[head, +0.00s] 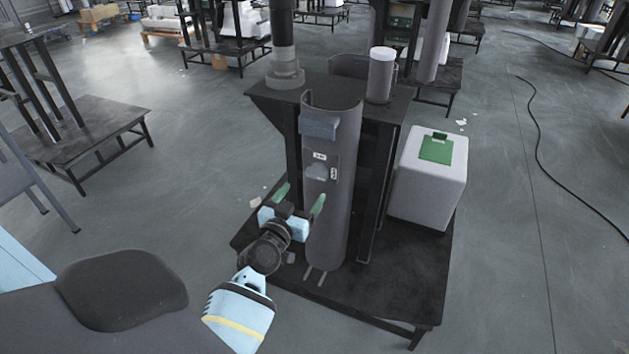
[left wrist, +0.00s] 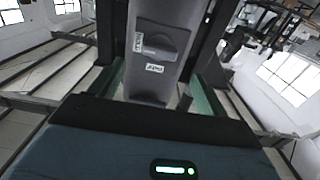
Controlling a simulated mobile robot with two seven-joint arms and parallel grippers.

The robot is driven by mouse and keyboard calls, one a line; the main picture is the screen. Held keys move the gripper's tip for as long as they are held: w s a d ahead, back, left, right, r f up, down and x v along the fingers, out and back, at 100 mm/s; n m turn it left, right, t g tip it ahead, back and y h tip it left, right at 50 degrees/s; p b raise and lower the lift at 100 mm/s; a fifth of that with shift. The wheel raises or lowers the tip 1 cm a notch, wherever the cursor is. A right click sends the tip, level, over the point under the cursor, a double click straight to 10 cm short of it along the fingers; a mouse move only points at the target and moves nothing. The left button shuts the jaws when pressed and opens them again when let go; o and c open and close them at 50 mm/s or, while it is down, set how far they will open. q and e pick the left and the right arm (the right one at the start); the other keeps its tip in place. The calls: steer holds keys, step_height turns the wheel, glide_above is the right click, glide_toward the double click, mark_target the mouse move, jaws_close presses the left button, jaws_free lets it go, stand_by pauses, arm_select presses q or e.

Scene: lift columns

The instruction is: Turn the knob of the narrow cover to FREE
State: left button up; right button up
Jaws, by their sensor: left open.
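The narrow cover (head: 328,225) is a tall, dark grey curved panel standing upright on the front of the lift column. Its dark knob (head: 318,172) sits midway up, with one small white label above it and one to its right. In the left wrist view the knob (left wrist: 160,42) is seen closer, beside the labels, on the cover (left wrist: 148,88). The label text is too small to read surely, and I cannot tell which label the knob points at. My left gripper (head: 300,198) is open, green fingers spread, just below the knob and apart from it. My right gripper is not in view.
A light grey box (head: 432,180) with a green patch stands right of the column on the black base plate (head: 400,290). A block (head: 319,126) juts from the cover above the knob. A black cable (head: 535,130) lies on the floor at right. Open floor surrounds the stand.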

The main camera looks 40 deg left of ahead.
mark_target(315, 177)
arm_select(q)
steer(key=shift+b+x, duration=0.45)
steer(key=shift+x, duration=3.45)
steer(key=shift+c, duration=0.3)
steer(key=c, duration=0.9)
